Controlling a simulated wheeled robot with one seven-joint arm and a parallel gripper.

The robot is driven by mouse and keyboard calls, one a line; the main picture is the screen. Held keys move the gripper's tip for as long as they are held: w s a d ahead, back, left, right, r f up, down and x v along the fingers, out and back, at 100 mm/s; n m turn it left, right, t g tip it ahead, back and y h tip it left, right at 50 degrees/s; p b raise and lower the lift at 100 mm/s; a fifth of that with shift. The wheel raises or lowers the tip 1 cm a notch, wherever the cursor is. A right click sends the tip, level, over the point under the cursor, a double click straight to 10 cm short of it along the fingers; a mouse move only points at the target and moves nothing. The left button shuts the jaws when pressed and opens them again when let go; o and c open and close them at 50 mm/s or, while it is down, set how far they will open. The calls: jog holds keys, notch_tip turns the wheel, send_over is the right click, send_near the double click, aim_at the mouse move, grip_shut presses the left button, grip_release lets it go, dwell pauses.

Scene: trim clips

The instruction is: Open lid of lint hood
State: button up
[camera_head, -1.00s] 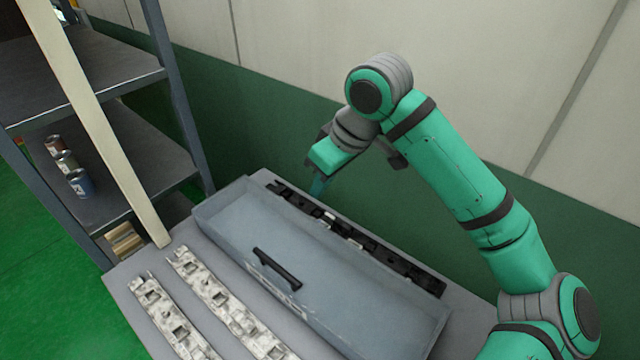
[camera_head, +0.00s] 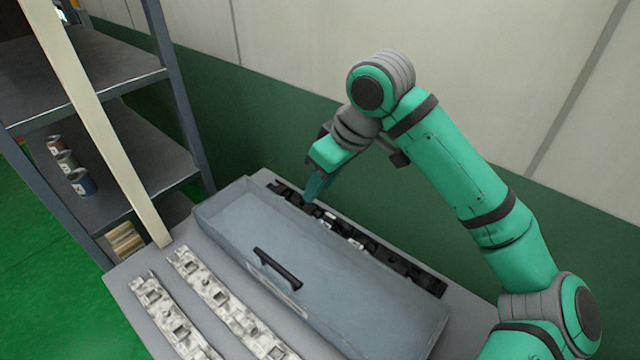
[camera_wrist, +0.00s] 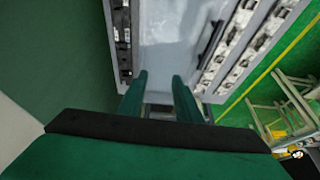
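The lint hood (camera_head: 320,270) is a long grey-blue box on the table, and its lid looks closed. A black bar handle (camera_head: 278,268) sits on its near side. In the wrist view the hood (camera_wrist: 165,45) lies ahead of the fingers, with the handle (camera_wrist: 212,45) to their right. My gripper (camera_head: 317,188) is above the hood's far edge, toward the wall and away from the handle. The wrist view shows my two green fingers (camera_wrist: 158,85) apart with nothing between them. I cannot tell whether the fingertips touch anything.
A dark clip strip (camera_head: 400,268) lies behind the hood. Pale clip strips (camera_head: 225,305) lie in front of it on the grey table (camera_head: 135,280). A shelf rack (camera_head: 130,150) with several cans (camera_head: 82,182) stands at left. The wall (camera_head: 480,70) is close behind.

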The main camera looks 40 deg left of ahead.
jog(key=v, duration=1)
jog(key=shift+r, duration=0.15)
jog(key=shift+c, duration=0.3)
